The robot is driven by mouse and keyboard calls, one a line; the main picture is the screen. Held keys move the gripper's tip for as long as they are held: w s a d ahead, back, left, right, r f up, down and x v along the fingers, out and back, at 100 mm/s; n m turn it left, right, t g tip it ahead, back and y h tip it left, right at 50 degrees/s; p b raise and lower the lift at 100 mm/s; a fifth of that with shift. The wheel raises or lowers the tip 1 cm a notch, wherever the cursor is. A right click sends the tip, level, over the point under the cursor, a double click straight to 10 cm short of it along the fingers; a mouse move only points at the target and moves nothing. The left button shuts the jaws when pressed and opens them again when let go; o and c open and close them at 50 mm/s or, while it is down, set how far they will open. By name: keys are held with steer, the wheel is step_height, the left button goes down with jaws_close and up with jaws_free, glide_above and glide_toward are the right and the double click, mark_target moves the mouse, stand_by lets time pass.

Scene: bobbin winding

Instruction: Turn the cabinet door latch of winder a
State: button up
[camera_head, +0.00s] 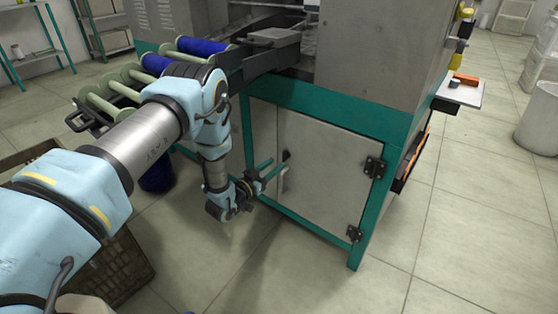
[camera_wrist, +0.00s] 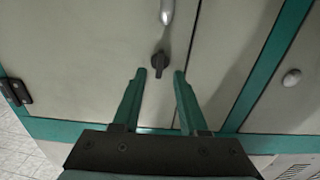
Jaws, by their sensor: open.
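The grey cabinet door (camera_head: 328,172) of the winder is shut in its green frame. Its small dark latch (camera_head: 287,155) sits near the door's left edge in the head view. In the wrist view the latch (camera_wrist: 158,62) is a dark knob near the top middle, close to the door's edge seam. A pale metal handle (camera_wrist: 167,11) is beside it. My gripper (camera_head: 269,167) points at the latch with its green fingers apart. In the wrist view my gripper (camera_wrist: 159,73) has one fingertip on each side of the latch, with gaps; contact cannot be told.
Black hinges (camera_head: 374,167) are on the door's far side. A round knob (camera_wrist: 292,77) is on the neighbouring panel. Blue bobbins (camera_head: 200,46) lie on rollers above my arm. A brown crate (camera_head: 120,262) stands at lower left. The tiled floor (camera_head: 330,280) before the cabinet is clear.

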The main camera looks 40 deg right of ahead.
steer(key=s+a, duration=0.1)
steer(key=a, duration=0.5)
steer(key=shift+a+p, duration=0.35)
